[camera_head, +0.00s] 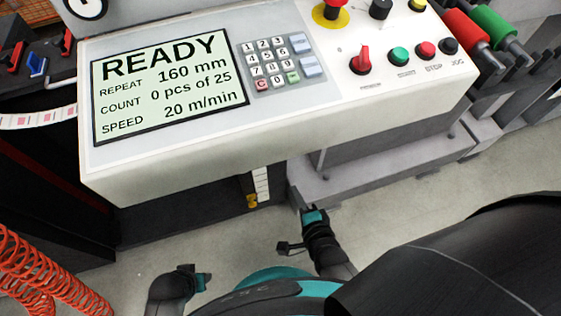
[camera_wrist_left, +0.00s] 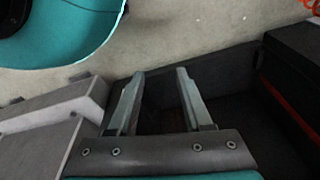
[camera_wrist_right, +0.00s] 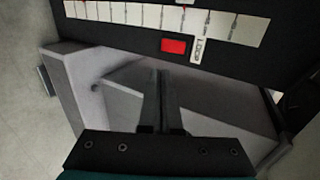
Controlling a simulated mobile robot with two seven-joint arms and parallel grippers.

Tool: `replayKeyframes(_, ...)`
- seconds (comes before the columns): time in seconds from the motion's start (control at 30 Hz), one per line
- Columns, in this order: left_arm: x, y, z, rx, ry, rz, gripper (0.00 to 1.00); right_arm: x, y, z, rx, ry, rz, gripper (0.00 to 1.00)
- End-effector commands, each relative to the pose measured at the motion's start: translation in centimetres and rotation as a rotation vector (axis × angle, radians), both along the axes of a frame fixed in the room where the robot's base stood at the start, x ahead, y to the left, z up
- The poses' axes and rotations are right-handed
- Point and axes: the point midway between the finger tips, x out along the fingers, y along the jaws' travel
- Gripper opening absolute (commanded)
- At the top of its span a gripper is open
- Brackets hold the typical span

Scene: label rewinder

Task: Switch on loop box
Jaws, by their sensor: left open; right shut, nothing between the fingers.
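In the right wrist view, the dark loop box (camera_wrist_right: 110,35) crosses the top, with a white scale strip (camera_wrist_right: 150,14), a white LOOP label (camera_wrist_right: 198,50) and a red rectangular switch (camera_wrist_right: 174,45). I cannot tell whether the switch is on or off. My right gripper (camera_wrist_right: 162,73) is shut and empty, its tips pointing toward the switch and appearing just below it, apart from it. In the head view, my right gripper (camera_head: 313,214) is below the console; the switch is hidden there. My left gripper (camera_wrist_left: 160,73) is open and empty; it shows low in the head view (camera_head: 203,276).
The console (camera_head: 190,150) overhangs the loop box area; its screen (camera_head: 170,85) reads READY. Knobs and buttons, including a red knob (camera_head: 361,62), sit on its right part. Grey machine base (camera_head: 390,160) stands right of my right gripper. An orange coiled hose (camera_head: 45,275) hangs lower left.

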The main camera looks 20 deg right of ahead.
Motion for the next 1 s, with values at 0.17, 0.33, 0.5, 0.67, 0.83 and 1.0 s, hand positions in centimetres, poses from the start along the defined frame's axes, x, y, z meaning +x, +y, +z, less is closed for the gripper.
replayKeyframes(0.17,0.2,-0.5,0.7,-0.007,0.001,0.0,0.5,0.8,0.0,-0.5,-0.001,-0.001,0.0,0.0)
replayKeyframes(0.33,0.7,-1.0,2.1,-0.013,-0.002,0.002,0.5,2.3,0.1,-1.2,0.0,-0.002,0.0,0.0)
replayKeyframes(0.5,1.9,-1.1,3.6,-0.016,-0.029,0.003,0.5,4.0,0.2,-2.0,-0.001,-0.002,0.002,0.0)
replayKeyframes(0.67,2.8,-1.2,5.3,-0.02,-0.055,0.004,0.5,5.5,0.2,-2.8,0.0,-0.001,0.0,0.0)
replayKeyframes(0.83,3.6,-1.3,7.1,-0.024,-0.083,0.005,0.5,7.1,0.3,-3.5,-0.001,-0.001,0.0,0.0)
replayKeyframes(1.0,4.2,-1.4,9.0,-0.027,-0.111,0.006,0.5,8.6,0.3,-4.3,-0.002,-0.001,0.001,0.0)
